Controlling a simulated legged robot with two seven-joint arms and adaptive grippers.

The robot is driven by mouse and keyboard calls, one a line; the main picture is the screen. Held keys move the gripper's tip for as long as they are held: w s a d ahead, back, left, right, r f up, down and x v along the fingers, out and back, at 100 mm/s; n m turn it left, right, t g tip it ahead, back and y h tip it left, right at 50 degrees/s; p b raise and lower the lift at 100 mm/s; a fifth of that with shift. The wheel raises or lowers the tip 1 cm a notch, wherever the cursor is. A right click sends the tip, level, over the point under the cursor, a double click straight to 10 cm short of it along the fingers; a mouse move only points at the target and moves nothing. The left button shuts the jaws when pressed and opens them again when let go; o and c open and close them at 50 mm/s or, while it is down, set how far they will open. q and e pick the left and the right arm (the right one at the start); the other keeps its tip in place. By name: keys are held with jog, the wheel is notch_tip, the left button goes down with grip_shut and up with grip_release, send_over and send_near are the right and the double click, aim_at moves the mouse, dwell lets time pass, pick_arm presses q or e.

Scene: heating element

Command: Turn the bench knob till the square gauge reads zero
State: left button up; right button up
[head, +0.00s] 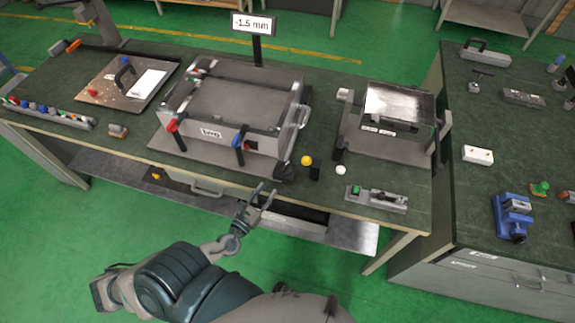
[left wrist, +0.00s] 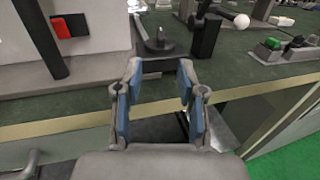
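A rectangular gauge display (head: 253,24) on a dark post behind the bench device reads -1.5 mm. A dark knob-like part (head: 286,172) sits at the front right corner of the device (head: 225,130). My left gripper (head: 264,192) is open and empty, just in front of the bench edge and apart from the knob-like part. Its blue-padded fingers (left wrist: 155,88) show in the left wrist view. My right gripper is out of view.
A metal-topped stand (head: 398,104) is behind. Free green floor lies in front.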

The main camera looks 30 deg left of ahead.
aim_at(281, 172)
pick_arm(q)
jog(key=w, duration=0.4)
jog(key=w+p, duration=0.1)
jog(key=w, duration=0.3)
jog(key=w+p, duration=0.1)
jog(key=w, duration=0.3)
jog(key=shift+w+d, duration=0.25)
jog(key=shift+w, duration=0.1)
jog(key=shift+a, duration=0.1)
jog(key=shift+c, duration=0.4)
grip_shut()
